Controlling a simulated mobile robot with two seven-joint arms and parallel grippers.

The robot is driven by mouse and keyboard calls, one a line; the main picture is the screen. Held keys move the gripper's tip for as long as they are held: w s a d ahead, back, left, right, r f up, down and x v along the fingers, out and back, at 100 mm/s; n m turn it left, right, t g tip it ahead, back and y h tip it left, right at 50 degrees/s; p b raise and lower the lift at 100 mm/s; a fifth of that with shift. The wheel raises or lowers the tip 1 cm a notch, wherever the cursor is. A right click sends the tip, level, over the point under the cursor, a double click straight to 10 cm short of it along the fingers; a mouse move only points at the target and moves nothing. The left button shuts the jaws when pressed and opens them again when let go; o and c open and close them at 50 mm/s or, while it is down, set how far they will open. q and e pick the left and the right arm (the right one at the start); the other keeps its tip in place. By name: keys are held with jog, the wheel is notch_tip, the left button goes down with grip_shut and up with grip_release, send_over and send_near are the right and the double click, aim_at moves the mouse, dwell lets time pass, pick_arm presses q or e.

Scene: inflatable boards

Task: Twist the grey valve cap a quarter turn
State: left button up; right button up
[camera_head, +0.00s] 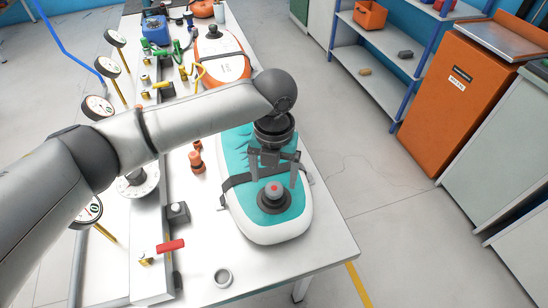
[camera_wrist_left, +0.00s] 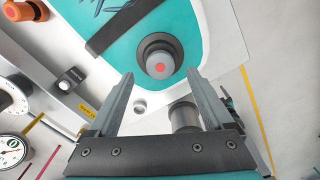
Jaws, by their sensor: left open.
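A teal and white inflatable board (camera_head: 262,233) lies on the bench with a dark strap across it. On its near end is a round valve (camera_head: 274,195) with a dark ring, grey middle and red centre; it also shows in the left wrist view (camera_wrist_left: 160,57). A small grey round cap (camera_head: 223,277) lies apart on the bench near its front edge, and shows pale in the left wrist view (camera_wrist_left: 140,107). I cannot tell which piece is the valve cap. My left gripper (camera_head: 272,178) is open, its fingers above the board by the valve, holding nothing. It also shows in the left wrist view (camera_wrist_left: 160,75).
A red-handled valve (camera_head: 171,246), a small dark-knobbed block (camera_head: 178,212) and gauges (camera_head: 99,107) stand on the left. Orange fittings (camera_head: 196,160) stand beside the board. Another board (camera_head: 222,68) lies behind. The bench right of the near board is mostly clear.

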aim_at(274, 188)
pick_arm(q)
notch_tip(274, 188, down, 5)
jog(key=shift+r, duration=0.1)
dwell(0.3)
grip_shut()
jog(key=c, duration=0.7)
grip_release()
grip_shut()
jog(key=m, duration=0.3)
jog(key=shift+m, duration=1)
